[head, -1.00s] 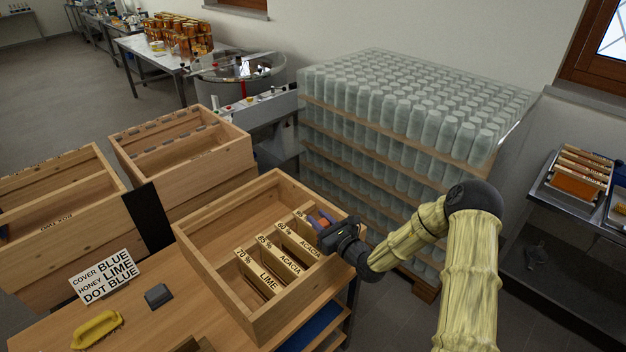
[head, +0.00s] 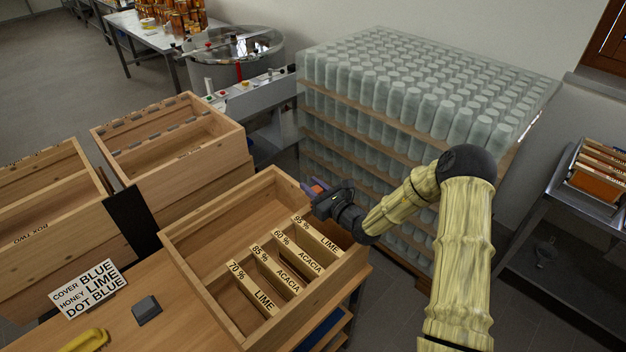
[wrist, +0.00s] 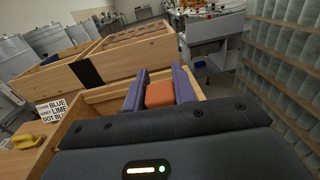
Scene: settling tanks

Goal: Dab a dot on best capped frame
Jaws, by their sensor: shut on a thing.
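An open wooden box (head: 185,285) holds a row of frames with printed top bars: 70 % LIME (head: 252,287), 85 % ACACIA (head: 275,270), 60 % ACACIA (head: 296,254) and what reads as 95 % LIME (head: 318,236). A sign (head: 88,285) reads cover blue, honey lime, dot blue. My gripper (head: 312,188) is above the box's far right wall, beyond the 95 % LIME frame and clear of it. Its purple fingers are shut on an orange-brown block (wrist: 160,94). The block's underside is hidden. No dot shows on the visible bars.
A grey block (head: 146,309) and a yellow-handled thing (head: 84,341) lie on the wooden table. Other wooden boxes (head: 180,160) stand at the left. A tall jar pallet (head: 400,130) stands close behind my arm. The box's left part is empty.

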